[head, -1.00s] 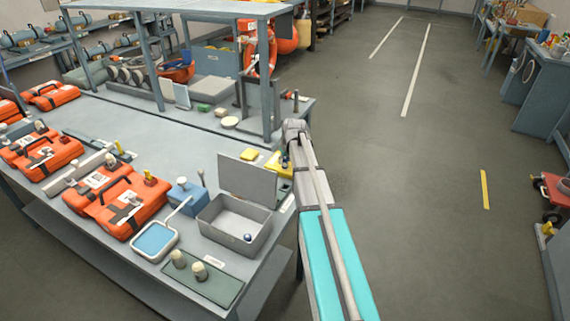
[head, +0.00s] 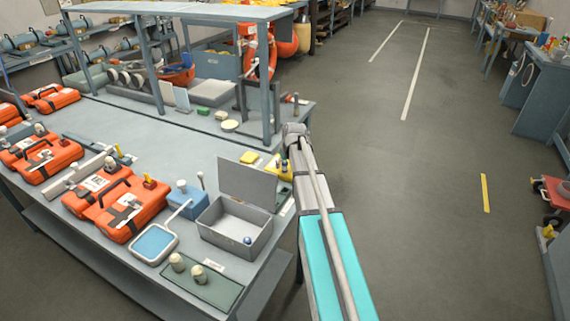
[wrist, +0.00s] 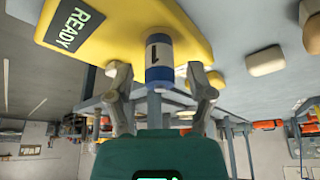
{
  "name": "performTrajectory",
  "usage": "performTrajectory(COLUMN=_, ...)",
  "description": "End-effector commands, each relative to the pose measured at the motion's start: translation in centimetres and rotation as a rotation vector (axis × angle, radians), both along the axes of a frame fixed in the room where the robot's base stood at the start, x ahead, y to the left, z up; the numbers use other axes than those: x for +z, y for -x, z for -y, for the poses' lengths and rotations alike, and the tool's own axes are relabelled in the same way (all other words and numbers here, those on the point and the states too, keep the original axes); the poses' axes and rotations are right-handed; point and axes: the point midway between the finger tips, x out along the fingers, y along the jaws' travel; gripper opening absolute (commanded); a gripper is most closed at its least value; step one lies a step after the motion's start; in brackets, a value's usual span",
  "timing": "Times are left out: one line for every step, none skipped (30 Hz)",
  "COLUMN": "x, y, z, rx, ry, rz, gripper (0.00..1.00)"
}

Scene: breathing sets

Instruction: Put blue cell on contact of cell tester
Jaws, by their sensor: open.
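The blue cell (wrist: 159,62), with a white band marked "1", is between my gripper's fingers in the wrist view. The yellow cell tester (wrist: 130,30) fills the top of that view, its dark display (wrist: 75,24) reading READY. The cell's far end meets the tester's yellow face; the contact itself is hidden behind the cell. My gripper (wrist: 161,82) is open, with one finger on each side of the cell and gaps visible. In the head view the tester (head: 279,170) shows partly beside my arm, which hides the gripper.
A grey open-lidded box (head: 232,226) stands on the bench (head: 190,160) in front of the tester. A yellow block (head: 249,157) lies left of the tester. Orange cases (head: 125,205) line the left. A shelf post (head: 266,90) rises behind.

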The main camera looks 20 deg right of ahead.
Motion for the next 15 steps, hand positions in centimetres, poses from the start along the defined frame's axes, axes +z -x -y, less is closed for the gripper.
performTrajectory(x=0.0, y=0.0, z=0.0, rx=0.0, ry=0.0, rz=0.0, gripper=0.69)
performTrajectory(x=0.0, y=0.0, z=0.0, rx=0.0, ry=0.0, rz=0.0, gripper=0.69)
performTrajectory(x=0.0, y=0.0, z=0.0, rx=0.0, ry=0.0, rz=0.0, gripper=0.69)
performTrajectory(x=0.1, y=0.0, z=0.0, rx=0.0, ry=0.0, rz=0.0, gripper=0.69)
performTrajectory(x=0.1, y=0.0, z=0.0, rx=0.0, ry=0.0, rz=0.0, gripper=0.69)
performTrajectory(x=0.2, y=0.0, z=0.0, rx=0.0, ry=0.0, rz=0.0, gripper=0.69)
performTrajectory(x=0.3, y=0.0, z=0.0, rx=0.0, ry=0.0, rz=0.0, gripper=0.69)
performTrajectory(x=0.4, y=0.0, z=0.0, rx=0.0, ry=0.0, rz=0.0, gripper=0.69)
performTrajectory(x=0.5, y=0.0, z=0.0, rx=0.0, ry=0.0, rz=0.0, gripper=0.69)
performTrajectory(x=0.6, y=0.1, z=0.0, rx=0.0, ry=0.0, rz=0.0, gripper=0.69)
performTrajectory(x=0.8, y=0.2, z=0.0, rx=0.0, ry=0.0, rz=0.0, gripper=0.69)
performTrajectory(x=1.0, y=0.3, z=0.0, rx=0.0, ry=0.0, rz=0.0, gripper=0.69)
performTrajectory(x=1.2, y=0.3, z=0.0, rx=0.0, ry=0.0, rz=0.0, gripper=0.69)
performTrajectory(x=1.4, y=0.4, z=0.0, rx=0.0, ry=0.0, rz=0.0, gripper=0.69)
performTrajectory(x=1.7, y=0.5, z=0.0, rx=0.0, ry=0.0, rz=0.0, gripper=0.69)
